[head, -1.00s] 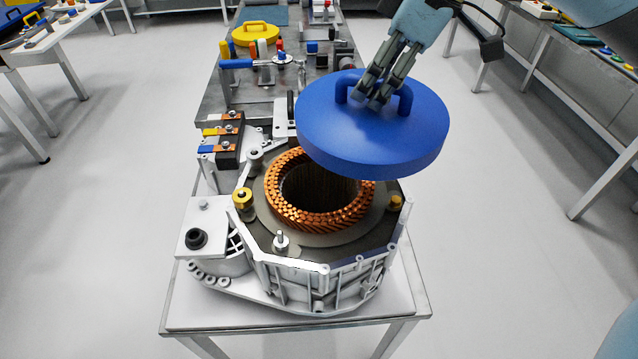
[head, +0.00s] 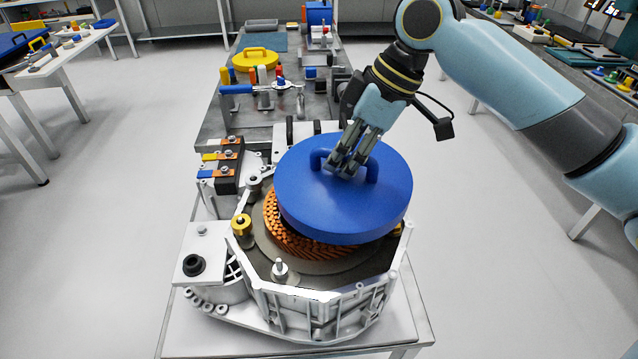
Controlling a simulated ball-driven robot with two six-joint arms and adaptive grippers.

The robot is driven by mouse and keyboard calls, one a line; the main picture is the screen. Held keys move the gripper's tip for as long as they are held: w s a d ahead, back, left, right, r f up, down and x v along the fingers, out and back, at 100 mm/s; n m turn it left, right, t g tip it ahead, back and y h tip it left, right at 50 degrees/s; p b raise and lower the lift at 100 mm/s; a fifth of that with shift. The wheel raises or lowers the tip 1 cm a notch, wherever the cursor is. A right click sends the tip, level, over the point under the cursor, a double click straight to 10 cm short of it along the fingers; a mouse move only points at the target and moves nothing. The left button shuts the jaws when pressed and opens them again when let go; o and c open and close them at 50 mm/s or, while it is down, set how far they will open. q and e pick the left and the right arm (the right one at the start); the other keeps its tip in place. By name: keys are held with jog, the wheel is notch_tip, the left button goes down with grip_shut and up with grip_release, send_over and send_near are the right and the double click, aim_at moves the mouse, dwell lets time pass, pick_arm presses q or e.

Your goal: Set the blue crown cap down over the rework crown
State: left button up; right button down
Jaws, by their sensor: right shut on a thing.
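The blue crown cap (head: 335,215) is a round disc with an arched handle on top. My right gripper (head: 345,165) is shut on that handle. The cap hangs tilted over the copper rework crown (head: 285,232), covering its right and rear parts. The crown's left and front edge still shows. The cap sits off to the right of the crown's middle; whether it touches the crown cannot be told. The crown sits in the open top of the pale stator housing (head: 310,310). My left gripper is not in view.
Brass posts (head: 242,226) and a silver pin (head: 280,268) stand on the housing rim. A terminal block (head: 228,165) is at its left rear. Behind, a bench holds a yellow lid (head: 255,60) and tools. Floor on both sides is clear.

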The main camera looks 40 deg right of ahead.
aim_at(324, 172)
jog(key=w+a+f, duration=0.2)
jog(key=shift+w+a, duration=0.25)
jog(key=shift+a, duration=0.1)
notch_tip(324, 172, down, 3)
jog(key=shift+f+p, duration=0.1)
jog(key=shift+p, duration=0.6)
jog(key=shift+f, duration=0.55)
jog(key=c, duration=1.4)
grip_release()
jog(key=b+v, duration=0.1)
jog(key=v, duration=1)
jog(key=shift+d, duration=0.1)
jog(key=shift+s+r, duration=0.1)
jog(key=shift+r, duration=0.4)
